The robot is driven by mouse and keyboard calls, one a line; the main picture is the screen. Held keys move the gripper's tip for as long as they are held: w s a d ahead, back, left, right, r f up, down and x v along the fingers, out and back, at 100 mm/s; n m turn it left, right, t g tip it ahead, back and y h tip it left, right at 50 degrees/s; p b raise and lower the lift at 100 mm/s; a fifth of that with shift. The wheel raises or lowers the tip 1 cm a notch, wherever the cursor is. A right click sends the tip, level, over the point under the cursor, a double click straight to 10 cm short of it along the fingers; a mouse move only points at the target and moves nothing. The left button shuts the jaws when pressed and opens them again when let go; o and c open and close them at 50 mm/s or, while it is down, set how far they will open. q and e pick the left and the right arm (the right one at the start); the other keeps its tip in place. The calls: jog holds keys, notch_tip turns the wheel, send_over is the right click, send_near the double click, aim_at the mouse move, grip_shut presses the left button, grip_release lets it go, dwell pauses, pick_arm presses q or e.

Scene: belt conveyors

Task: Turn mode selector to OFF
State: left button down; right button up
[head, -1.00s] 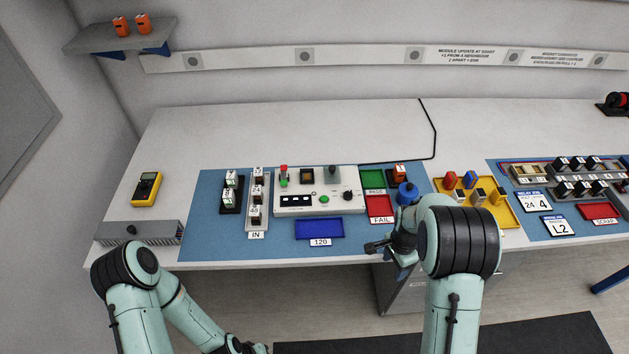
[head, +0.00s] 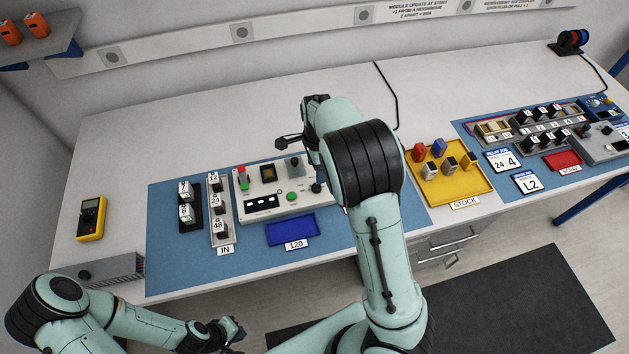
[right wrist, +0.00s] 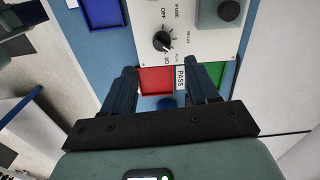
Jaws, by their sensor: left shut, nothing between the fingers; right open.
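The mode selector is a black knob (right wrist: 162,41) on the light control panel (right wrist: 205,40) in the right wrist view. Lettering beside it includes OFF and FUSE; its exact pointer direction is too small to tell. In the head view the knob (head: 317,188) shows at the panel's right end, beside my right arm. My right gripper (right wrist: 158,76) is open and empty, its fingers apart from the knob in the picture; in the head view it hangs above the panel's far right part. My left gripper (head: 234,331) is shut and empty, low in front of the bench.
The panel also carries a red-and-green switch (head: 242,175) and a green button (head: 292,197). A blue tray (head: 290,231) lies in front. Red (right wrist: 155,82) and green (right wrist: 217,76) trays lie beyond the panel edge in the wrist view. A yellow stock tray (head: 470,185) stands right.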

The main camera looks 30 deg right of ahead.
aim_at(316, 185)
jog(key=f, duration=0.9)
jog(key=shift+w, duration=0.2)
jog(key=c, duration=1)
